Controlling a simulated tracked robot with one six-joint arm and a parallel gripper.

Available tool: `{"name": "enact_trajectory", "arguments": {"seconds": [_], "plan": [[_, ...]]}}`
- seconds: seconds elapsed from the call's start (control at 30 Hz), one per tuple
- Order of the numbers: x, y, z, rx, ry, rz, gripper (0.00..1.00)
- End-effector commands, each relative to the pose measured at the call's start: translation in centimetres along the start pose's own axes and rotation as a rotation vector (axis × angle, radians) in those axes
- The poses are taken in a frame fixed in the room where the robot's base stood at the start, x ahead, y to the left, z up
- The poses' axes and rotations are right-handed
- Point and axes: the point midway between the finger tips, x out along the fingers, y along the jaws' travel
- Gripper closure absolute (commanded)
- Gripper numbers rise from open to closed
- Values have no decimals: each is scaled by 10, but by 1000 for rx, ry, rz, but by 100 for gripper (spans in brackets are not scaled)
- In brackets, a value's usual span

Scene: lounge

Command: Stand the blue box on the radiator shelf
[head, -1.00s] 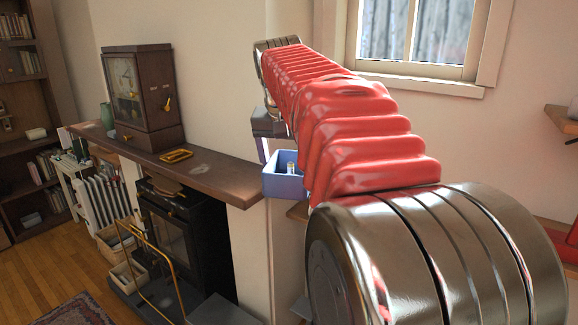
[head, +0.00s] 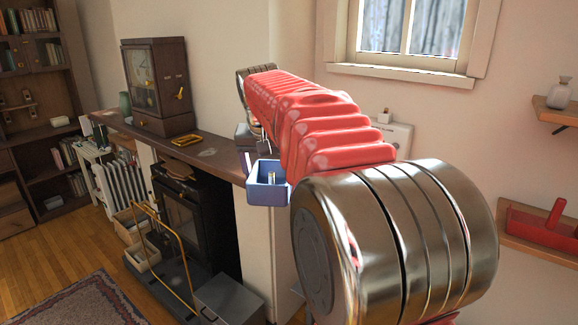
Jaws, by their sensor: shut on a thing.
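The blue box (head: 266,193) is an open-topped box with a small pale upright thing inside. It hangs roughly level in my gripper (head: 250,164), which is shut on it at its far left side; the fingertips are partly hidden. The box shows in front of the right end of the dark mantel shelf. A white ribbed radiator (head: 122,184) stands at the left, beyond the fireplace. A pale shelf (head: 93,153) shows beside it, partly hidden by the mantel; I cannot tell whether this is the radiator shelf.
Below are a black stove (head: 181,215), a brass rail (head: 162,245) and a grey box (head: 229,298). A wall shelf with a red thing (head: 541,226) is at the right. Wooden floor is open at the left.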

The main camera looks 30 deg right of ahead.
Motion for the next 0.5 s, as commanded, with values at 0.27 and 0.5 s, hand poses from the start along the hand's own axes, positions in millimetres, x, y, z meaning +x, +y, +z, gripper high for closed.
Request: {"name": "enact_trajectory", "arguments": {"seconds": [0.27, 0.5], "plan": [[40, -71, 22, -117, -2, -47, 58], [74, -145, 62, -240, -1, -98, 58]]}}
